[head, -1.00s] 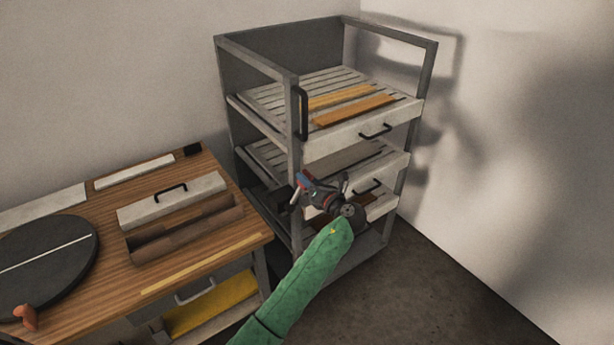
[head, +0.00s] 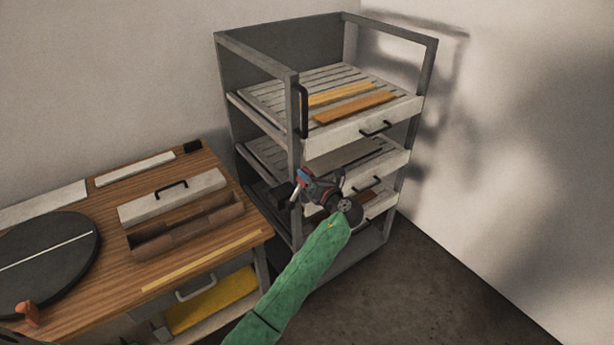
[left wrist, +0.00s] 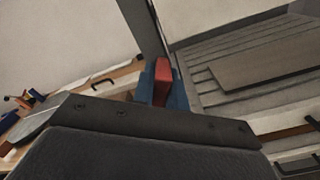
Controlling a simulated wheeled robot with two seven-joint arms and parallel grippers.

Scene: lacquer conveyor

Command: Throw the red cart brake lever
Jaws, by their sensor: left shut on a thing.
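The red cart brake lever (left wrist: 162,82) shows in the left wrist view as a short red bar, with blue parts on both sides of it, in front of the cart's grey post. My wrist and green-sleeved arm hide part of the lower cart. My right gripper is not in view.
The grey rack cart (head: 293,115) has slatted trays with black handles and wooden strips on top. A wooden workbench (head: 95,285) stands left, with a black round plate (head: 45,262) and an open brown box (head: 190,230). Floor at the right is clear.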

